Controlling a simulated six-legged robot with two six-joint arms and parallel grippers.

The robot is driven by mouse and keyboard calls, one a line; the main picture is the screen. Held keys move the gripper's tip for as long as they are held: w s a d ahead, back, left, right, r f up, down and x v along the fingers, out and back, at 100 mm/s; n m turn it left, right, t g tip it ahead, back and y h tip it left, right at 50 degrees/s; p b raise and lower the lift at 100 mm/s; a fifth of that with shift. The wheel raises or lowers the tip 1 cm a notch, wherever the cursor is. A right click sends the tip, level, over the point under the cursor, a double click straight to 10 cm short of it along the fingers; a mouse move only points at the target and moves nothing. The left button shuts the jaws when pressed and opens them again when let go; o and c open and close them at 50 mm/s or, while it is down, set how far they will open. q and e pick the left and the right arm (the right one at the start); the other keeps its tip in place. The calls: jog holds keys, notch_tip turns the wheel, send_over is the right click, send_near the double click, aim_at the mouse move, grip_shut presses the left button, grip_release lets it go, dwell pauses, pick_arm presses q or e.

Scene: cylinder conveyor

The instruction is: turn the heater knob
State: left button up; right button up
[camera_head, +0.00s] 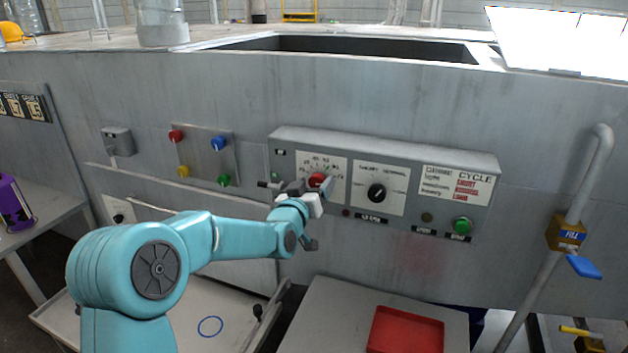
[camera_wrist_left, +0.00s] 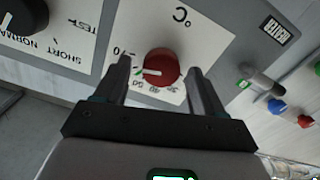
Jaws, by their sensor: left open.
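The red heater knob (camera_head: 317,180) sits on a white dial plate on the grey control panel (camera_head: 385,140). In the left wrist view the knob (camera_wrist_left: 163,64) shows a white pointer mark among the temperature numbers under a "°C" sign. My left gripper (camera_head: 302,186) is at the panel in front of this dial. In the left wrist view its two open fingers (camera_wrist_left: 160,68) stand on either side of the knob, with a visible gap on each side. The gripper partly covers the dial in the head view. My right gripper is not in view.
A black selector knob (camera_head: 377,193) is just right of the heater dial. A green button (camera_head: 462,225) is at the panel's right end. Coloured buttons (camera_head: 203,158) are on a plate to the left. A red tray (camera_head: 405,332) lies below, and a pipe with a blue lever (camera_head: 584,267) stands at right.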

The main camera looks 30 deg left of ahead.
pick_arm(q)
jog(key=shift+s+r, duration=0.1)
jog(key=shift+r, duration=0.05)
jog(key=shift+a, duration=0.1)
jog(key=shift+w+f, duration=0.2)
jog(key=shift+w, duration=0.05)
jog(key=c, duration=1.1)
jog(key=shift+o, duration=0.2)
jog(key=shift+f+b, duration=0.1)
jog(key=shift+b, duration=0.35)
jog(key=n+b, duration=0.6)
jog(key=b, duration=0.5)
jog(key=shift+a+f+n, duration=0.1)
jog(key=shift+f+n, duration=0.05)
jog(key=shift+n, duration=0.15)
jog(key=shift+n+b, duration=1.3)
jog(key=shift+r, duration=0.2)
